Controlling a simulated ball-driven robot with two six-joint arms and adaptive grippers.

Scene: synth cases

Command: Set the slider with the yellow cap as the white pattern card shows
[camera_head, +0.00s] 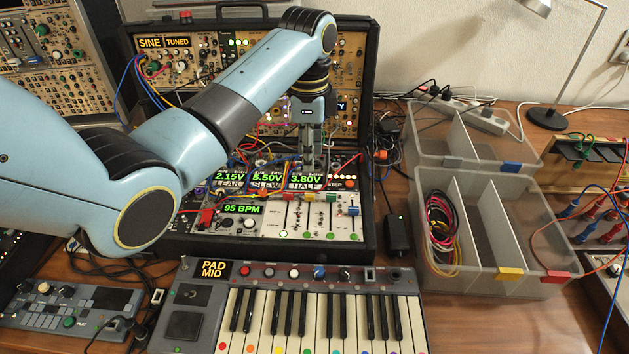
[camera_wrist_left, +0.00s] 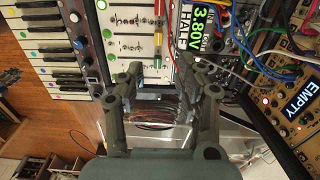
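The slider panel (camera_head: 270,218) is a light panel low in the open black synth case. A yellow slider cap (camera_head: 310,196) shows among red, green and blue caps near its top edge. My left gripper (camera_head: 312,166) points down above the 3.80V display, behind the cap row in the head view. In the left wrist view its fingers (camera_wrist_left: 158,66) are spread with nothing held between them, and the slider panel (camera_wrist_left: 128,32) lies beyond the tips. I cannot make out a white pattern card in either view. My right gripper is not in view.
A keyboard (camera_head: 300,275) stands in front of the case. Clear divided bins (camera_head: 500,220) stand to the right, with a black power adapter (camera_head: 397,235) between. Patch cables (camera_head: 345,165) loop close to the sliders. A small blue device (camera_head: 75,308) lies at front left.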

